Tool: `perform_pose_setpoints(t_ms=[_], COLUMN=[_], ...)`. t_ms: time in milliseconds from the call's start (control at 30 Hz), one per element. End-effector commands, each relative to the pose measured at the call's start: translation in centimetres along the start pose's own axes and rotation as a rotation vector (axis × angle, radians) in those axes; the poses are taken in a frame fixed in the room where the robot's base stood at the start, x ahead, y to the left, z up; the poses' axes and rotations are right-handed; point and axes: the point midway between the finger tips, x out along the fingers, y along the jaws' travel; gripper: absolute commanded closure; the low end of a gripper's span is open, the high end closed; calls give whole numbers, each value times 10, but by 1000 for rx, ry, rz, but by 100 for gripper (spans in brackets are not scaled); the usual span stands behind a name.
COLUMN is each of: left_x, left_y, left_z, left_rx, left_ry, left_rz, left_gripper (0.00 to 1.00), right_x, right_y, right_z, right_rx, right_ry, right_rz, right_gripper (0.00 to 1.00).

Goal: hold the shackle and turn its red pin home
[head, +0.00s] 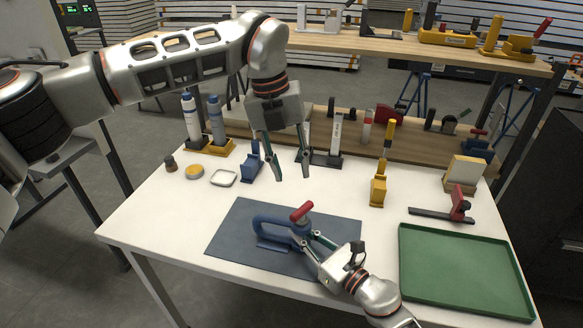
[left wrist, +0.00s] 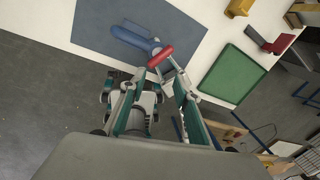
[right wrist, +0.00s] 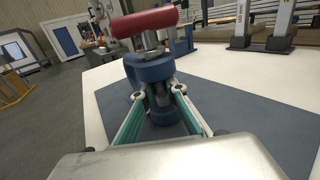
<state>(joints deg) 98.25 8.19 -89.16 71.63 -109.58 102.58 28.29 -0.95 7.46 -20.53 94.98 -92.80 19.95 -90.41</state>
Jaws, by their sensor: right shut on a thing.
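The blue shackle (head: 262,222) rests on the dark mat, its bow to the left and its eye end to the right. Its red pin handle (head: 301,211) stands out on top of the eye end, above a metal shank in the right wrist view (right wrist: 150,22). My right gripper (head: 308,242) is shut on the shackle's eye end, below the red handle; the blue body shows between its fingers in the right wrist view (right wrist: 150,70). My left gripper (head: 293,179) is open and empty, pointing down above the red handle, apart from it. The left wrist view shows the red handle (left wrist: 160,56) beyond its fingertips.
The dark mat (head: 225,245) lies on the white table (head: 150,220). A green tray (head: 465,270) is at the right. A blue stand (head: 251,165), a yellow holder (head: 379,188), a red clamp (head: 460,205) and bottles stand farther back. The table's left front is clear.

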Motion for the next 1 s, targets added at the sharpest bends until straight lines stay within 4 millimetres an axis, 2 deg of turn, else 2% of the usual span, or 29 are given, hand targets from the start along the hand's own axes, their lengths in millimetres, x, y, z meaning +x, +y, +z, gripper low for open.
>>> perform_pose_setpoints(t_ms=[200,433,867,1000], left_x=[0,0,0,9], left_y=[-1,-2,-3,-7], left_z=[-5,-8,-9,-15], left_rx=[-161,-271,-300,-291], left_ry=[-32,-53,-59,-32], left_rz=[0,-5,-7,-32], left_gripper=[68,68,68,68], right_x=[1,1,1,1], right_y=[0,0,0,0], right_z=[3,3,3,3], right_rx=[0,0,0,0], right_ry=[-5,-5,-4,-4], right_rz=[0,0,0,0], right_gripper=[100,100,100,100])
